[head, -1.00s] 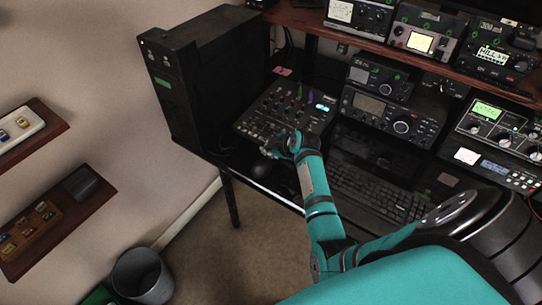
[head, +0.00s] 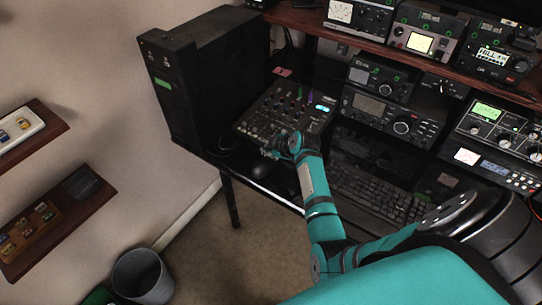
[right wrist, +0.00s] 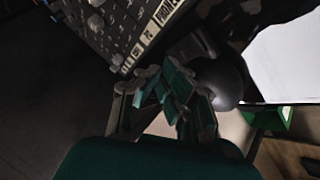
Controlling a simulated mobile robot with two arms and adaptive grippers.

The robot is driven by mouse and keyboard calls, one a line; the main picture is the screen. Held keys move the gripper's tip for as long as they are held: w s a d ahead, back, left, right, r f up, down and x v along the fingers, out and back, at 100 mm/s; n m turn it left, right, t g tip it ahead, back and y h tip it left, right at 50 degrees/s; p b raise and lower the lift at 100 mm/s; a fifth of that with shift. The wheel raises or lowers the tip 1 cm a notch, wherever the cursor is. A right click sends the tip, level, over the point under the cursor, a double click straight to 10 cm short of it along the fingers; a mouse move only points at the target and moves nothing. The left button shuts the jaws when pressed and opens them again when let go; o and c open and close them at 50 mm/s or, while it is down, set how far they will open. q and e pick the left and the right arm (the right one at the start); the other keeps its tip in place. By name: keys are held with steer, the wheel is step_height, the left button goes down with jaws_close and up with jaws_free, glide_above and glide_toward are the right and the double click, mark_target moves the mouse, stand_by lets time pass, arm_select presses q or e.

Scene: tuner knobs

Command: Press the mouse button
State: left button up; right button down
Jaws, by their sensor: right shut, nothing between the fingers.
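The dark computer mouse (head: 261,166) lies on the black desk near its front left edge, below the mixer. In the right wrist view the mouse (right wrist: 226,82) is a grey rounded shape, partly hidden by my fingers. My right gripper (head: 268,150) is shut and empty, just behind the mouse beside the mixer's front edge. In the right wrist view its fingers (right wrist: 158,88) are closed together beside the mouse; I cannot tell whether they touch it. My left gripper is not in view.
The mixer (head: 286,110) sits close behind my right gripper. A black computer tower (head: 205,75) stands at left. A keyboard (head: 375,190) lies right of my forearm. Radios (head: 392,112) stand behind it. A bin (head: 140,275) is on the floor.

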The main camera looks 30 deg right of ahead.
steer(key=shift+f, duration=0.15)
steer(key=shift+f, duration=0.25)
steer(key=shift+f+b, duration=0.3)
steer(key=shift+b, duration=0.1)
stand_by(0.4)
steer(key=shift+r, duration=0.1)
steer(key=shift+r+p, duration=0.65)
steer(key=shift+p, duration=0.15)
step_height(320, 180, up, 5)
steer(key=p, duration=0.4)
steer(key=shift+p, duration=0.35)
stand_by(0.5)
